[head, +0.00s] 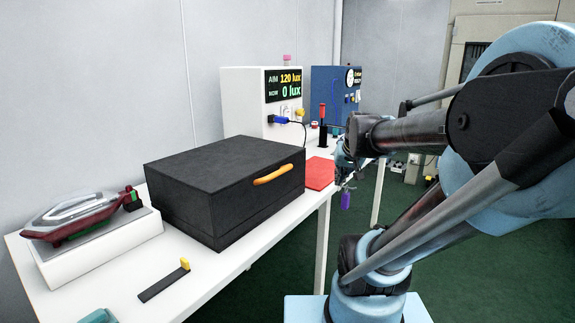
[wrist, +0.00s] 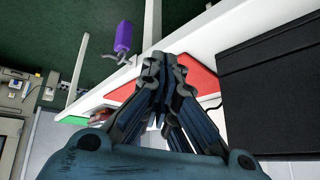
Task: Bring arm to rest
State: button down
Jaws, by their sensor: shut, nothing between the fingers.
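My arm reaches in from the right of the head view, bent over the floor beside the white table (head: 325,190). My gripper (head: 345,178) hangs near the table's right edge, close to the red mat (head: 320,173). In the wrist view my gripper (wrist: 162,60) is shut and empty, with the fingertips together. Behind them the wrist view shows the red mat (wrist: 198,75) and the table edge (wrist: 130,73). Part of the gripper is hidden by the arm in the head view.
A black box (head: 225,185) with an orange handle stands on the table. An iron (head: 75,215) on a white block is at left. A lux meter cabinet (head: 245,100) and a blue cabinet (head: 325,85) stand behind. A purple object (wrist: 123,37) is beyond the edge. Green floor is open.

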jog(key=s+f+g, duration=0.2)
jog(key=s+f, duration=0.3)
jog(key=s, duration=0.3)
jog(key=s+d+f+n+g+h, duration=0.1)
jog(key=s+f+g, duration=0.1)
jog(key=s+f, duration=0.4)
jog(key=s, duration=0.3)
jog(key=shift+d+f+g, duration=0.25)
jog(key=shift+g, duration=0.15)
dwell(0.3)
